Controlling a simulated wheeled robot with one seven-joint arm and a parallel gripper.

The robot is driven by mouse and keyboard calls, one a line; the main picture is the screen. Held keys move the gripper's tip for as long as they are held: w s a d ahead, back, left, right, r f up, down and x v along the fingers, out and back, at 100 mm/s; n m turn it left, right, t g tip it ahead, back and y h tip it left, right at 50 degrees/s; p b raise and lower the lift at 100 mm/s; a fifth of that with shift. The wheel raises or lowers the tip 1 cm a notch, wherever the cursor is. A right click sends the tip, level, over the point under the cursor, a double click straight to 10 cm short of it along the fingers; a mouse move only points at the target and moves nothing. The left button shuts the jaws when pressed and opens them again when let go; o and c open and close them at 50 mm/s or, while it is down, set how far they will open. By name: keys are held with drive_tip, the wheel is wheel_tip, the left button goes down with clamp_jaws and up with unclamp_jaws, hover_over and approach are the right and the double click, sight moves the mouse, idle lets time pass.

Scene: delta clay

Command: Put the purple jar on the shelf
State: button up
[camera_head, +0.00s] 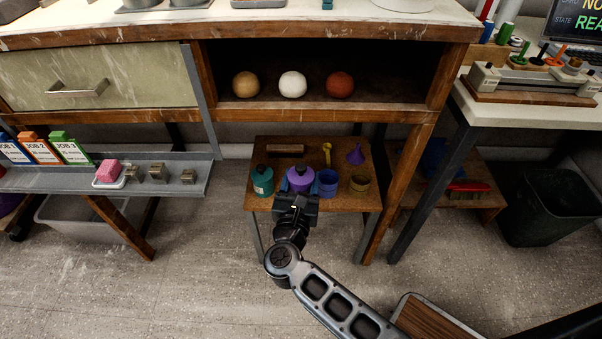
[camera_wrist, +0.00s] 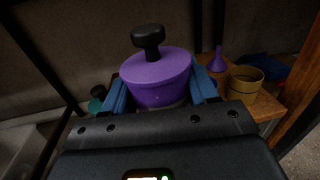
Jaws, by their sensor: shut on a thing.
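The purple jar (camera_head: 300,179) has a black knob on its lid and appears upright at the front of the small wooden stand (camera_head: 268,153). In the wrist view the jar (camera_wrist: 158,78) sits between my blue fingers. My gripper (camera_head: 298,193) is shut on it. I cannot tell whether the jar's base touches the stand, since my gripper hides it. An open wooden shelf compartment (camera_head: 392,92) above the stand holds a tan ball (camera_head: 246,84), a white ball (camera_head: 292,84) and a red ball (camera_head: 340,85). Its right part is bare.
A teal jar (camera_head: 262,181) stands left of the purple jar. A blue-purple cup (camera_head: 328,183) and a brass-coloured cup (camera_head: 359,185) stand to its right. A purple funnel (camera_head: 355,156) and a yellow scoop (camera_head: 327,154) are behind. A wooden table leg (camera_head: 398,185) rises at the right.

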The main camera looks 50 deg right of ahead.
drive_tip(key=w+d+f+b, duration=0.1)
drive_tip(key=w+d+f, duration=0.1)
drive_tip(key=w, duration=0.1)
drive_tip(key=w+d+f+b, duration=0.1)
drive_tip(key=w+d+f, duration=0.2)
drive_tip(key=shift+w+d, duration=0.1)
drive_tip(key=shift+d, duration=0.1)
drive_tip(key=shift+f+b, duration=0.8)
drive_tip(key=shift+f, duration=1.2)
drive_tip(key=shift+f, duration=0.15)
drive_tip(key=o, duration=1.1)
drive_tip(key=shift+r, duration=0.25)
drive_tip(key=v, duration=1.2)
drive_tip(key=shift+p, duration=0.45)
